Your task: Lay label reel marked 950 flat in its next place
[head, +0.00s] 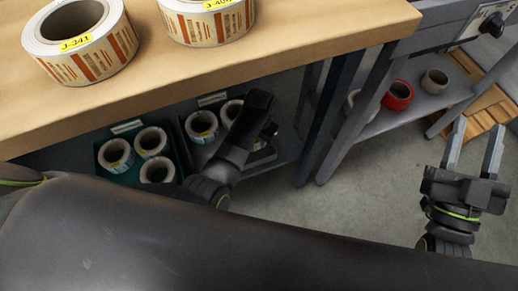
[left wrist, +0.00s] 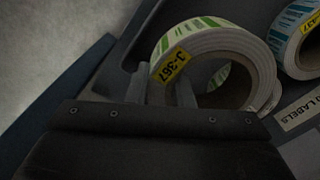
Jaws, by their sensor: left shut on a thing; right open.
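My left gripper (head: 268,131) reaches down to the shelf under the bench. In the left wrist view its fingers (left wrist: 161,91) are shut on the wall of a white reel with green stripes (left wrist: 215,42), whose yellow tag reads J-367. Its core opening faces the camera. In the head view that reel is mostly hidden by the gripper. No tag reading 950 is legible in either view. My right gripper (head: 474,150) is open and empty, above the floor at the right.
Two reels, one tagged J-341 (head: 80,40) and one partly cropped (head: 208,20), lie flat on the wooden bench (head: 200,72). Below, a teal crate (head: 106,172) and a dark crate (head: 190,143) hold reels. A grey shelf (head: 412,118) at right carries a red roll (head: 398,95).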

